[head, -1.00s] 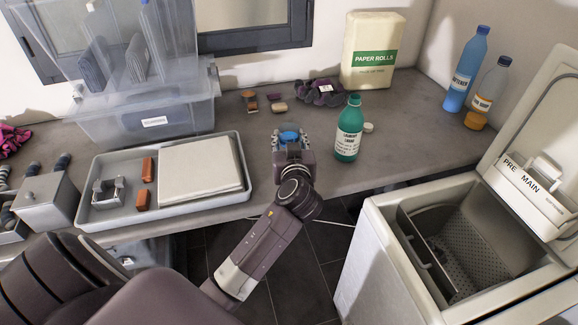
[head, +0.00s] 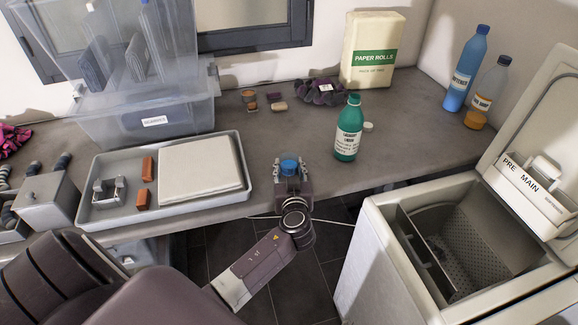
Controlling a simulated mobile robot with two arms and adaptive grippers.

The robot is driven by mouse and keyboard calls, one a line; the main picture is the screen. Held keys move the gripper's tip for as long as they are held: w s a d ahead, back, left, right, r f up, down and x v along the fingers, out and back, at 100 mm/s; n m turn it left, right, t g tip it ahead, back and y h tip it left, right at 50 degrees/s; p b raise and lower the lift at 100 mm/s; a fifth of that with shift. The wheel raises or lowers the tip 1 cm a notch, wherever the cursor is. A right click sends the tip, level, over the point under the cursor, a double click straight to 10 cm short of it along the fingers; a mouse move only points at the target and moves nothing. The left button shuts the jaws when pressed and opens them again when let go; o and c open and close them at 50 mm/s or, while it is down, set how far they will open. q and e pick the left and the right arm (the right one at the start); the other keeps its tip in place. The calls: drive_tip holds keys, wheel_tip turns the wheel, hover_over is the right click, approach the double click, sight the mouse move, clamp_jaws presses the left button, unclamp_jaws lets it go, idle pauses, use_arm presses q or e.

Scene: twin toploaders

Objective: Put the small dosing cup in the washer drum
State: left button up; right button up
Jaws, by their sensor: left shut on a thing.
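The small dosing cup (head: 289,164) is blue and sits between the fingers of my left gripper (head: 290,170). The gripper is shut on it, over the front edge of the counter. The lower part of the cup is hidden by the gripper. The washer (head: 375,255) stands at the lower right with its lid raised. Its drum (head: 468,245) is open at the top and shows a perforated inner wall. The gripper and cup are well to the left of the drum. My right gripper is not in view.
A green liquid bottle (head: 348,130) and a white cap (head: 368,127) stand right of the gripper. A grey tray (head: 110,216) lies to the left.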

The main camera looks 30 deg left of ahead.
use_arm(q)
drive_tip(key=shift+f+b, duration=0.2)
drive_tip(key=shift+b, duration=0.1)
drive_tip(key=o, duration=1.2)
drive_tip(key=shift+r, duration=0.1)
drive_tip(key=shift+c, duration=0.2)
